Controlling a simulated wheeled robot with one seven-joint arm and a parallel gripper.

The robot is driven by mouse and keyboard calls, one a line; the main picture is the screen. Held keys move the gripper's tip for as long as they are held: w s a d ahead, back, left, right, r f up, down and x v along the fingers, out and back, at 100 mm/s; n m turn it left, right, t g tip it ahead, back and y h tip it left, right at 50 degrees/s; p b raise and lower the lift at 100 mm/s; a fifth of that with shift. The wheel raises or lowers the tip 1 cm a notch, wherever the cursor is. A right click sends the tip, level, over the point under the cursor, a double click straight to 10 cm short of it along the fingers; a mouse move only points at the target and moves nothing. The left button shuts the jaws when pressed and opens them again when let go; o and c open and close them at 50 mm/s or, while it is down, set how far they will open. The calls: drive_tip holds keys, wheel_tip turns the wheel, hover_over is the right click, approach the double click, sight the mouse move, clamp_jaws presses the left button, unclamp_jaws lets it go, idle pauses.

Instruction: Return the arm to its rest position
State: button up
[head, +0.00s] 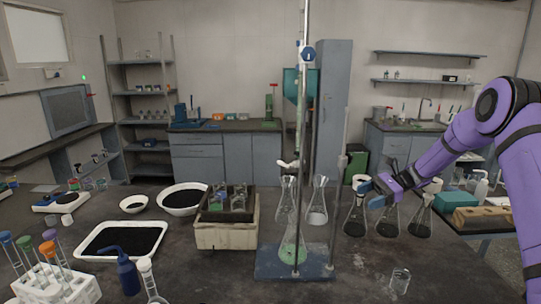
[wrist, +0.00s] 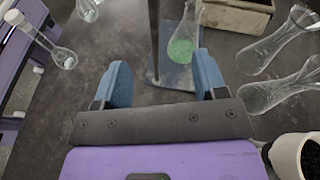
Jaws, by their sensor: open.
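My purple arm (head: 440,150) reaches in from the right in the head view, bent at the elbow. My gripper (head: 370,194) is above the right half of the dark table, close to flasks with dark contents. In the wrist view, the two blue fingers of my gripper (wrist: 164,78) stand wide apart with nothing between them. Beyond them is a flask with green contents (wrist: 183,47) on a blue stand base (wrist: 172,76). In the head view this green flask (head: 292,251) stands to the left of my gripper, on the stand base (head: 270,263).
Dark-filled flasks (head: 421,222) stand below and right of my gripper. A tall stand rod (head: 303,120) rises left of it. A small beaker (head: 400,281) is near the front. Clear flasks (wrist: 262,52) and a white cup (wrist: 292,153) are right in the wrist view.

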drive_tip(key=s+a+r+n+t+h, duration=0.1)
drive_tip(key=s+a+r+n+h, duration=0.2)
drive_tip(key=s+r, duration=0.65)
drive_tip(key=s+a+r+n+h, duration=0.1)
drive_tip(key=s+r+n+h, duration=0.35)
drive_tip(key=s+r, duration=0.5)
drive_tip(key=s+d+r+n+t+h, duration=0.1)
drive_tip(key=s+n+t+h, duration=0.2)
drive_tip(key=s, duration=0.9)
drive_tip(key=s+d+r+n+t+h, duration=0.2)
drive_tip(key=s+n+t+h, duration=0.1)
drive_tip(key=s, duration=1)
drive_tip(key=shift+s+n+h, duration=0.1)
drive_tip(key=shift+n+h, duration=0.15)
